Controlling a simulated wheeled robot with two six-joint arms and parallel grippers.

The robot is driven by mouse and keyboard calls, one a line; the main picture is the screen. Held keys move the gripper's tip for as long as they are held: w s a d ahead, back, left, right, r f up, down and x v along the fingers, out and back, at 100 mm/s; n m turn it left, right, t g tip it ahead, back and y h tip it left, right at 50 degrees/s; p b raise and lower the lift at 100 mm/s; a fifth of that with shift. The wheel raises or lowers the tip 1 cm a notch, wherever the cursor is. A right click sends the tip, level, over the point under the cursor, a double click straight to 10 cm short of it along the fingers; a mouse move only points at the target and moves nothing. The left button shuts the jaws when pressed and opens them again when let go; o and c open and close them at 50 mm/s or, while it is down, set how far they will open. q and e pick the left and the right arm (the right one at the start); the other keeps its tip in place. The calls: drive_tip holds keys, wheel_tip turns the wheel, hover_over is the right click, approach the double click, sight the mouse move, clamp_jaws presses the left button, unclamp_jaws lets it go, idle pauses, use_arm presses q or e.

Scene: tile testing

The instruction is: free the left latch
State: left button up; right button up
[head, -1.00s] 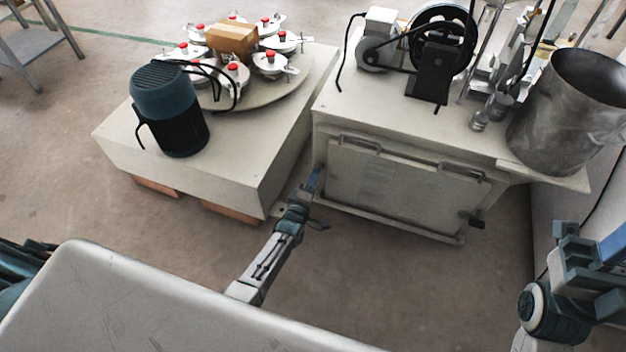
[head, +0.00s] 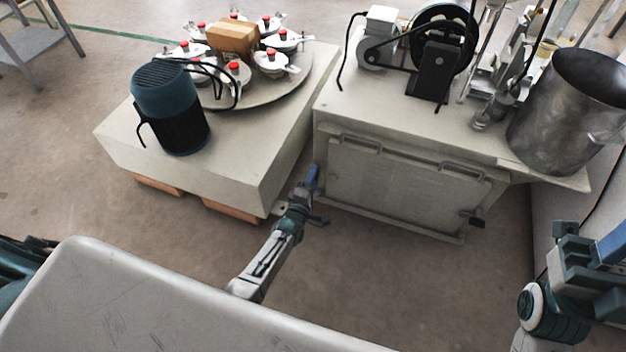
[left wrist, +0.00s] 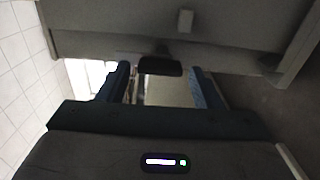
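The left latch shows in the left wrist view as a dark handle (left wrist: 160,66) on the pale cabinet front. It lies between the two blue fingers of my left gripper (left wrist: 158,88), which stand apart on either side of it. No clear contact shows. In the head view my left gripper (head: 311,180) is at the left edge of the cabinet door (head: 400,190) and hides the left latch. The right latch, with a black handle (head: 472,220), is at the door's lower right. My right gripper (head: 606,250) is at the right edge, partly cut off.
The cabinet (head: 350,110) carries a wheel drive and a grey metal drum (head: 570,110). Left of it stands a low pale block (head: 180,175) with a turntable and a teal motor (head: 165,95). Bare floor (head: 400,280) lies in front of the cabinet.

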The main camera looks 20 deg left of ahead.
use_arm(q)
drive_tip(key=shift+o, duration=0.3)
drive_tip(key=shift+s, duration=0.1)
drive_tip(key=s+p, duration=0.3)
drive_tip(key=s, duration=0.7)
drive_tip(key=shift+s+a, duration=0.15)
drive_tip(key=shift+s, duration=0.15)
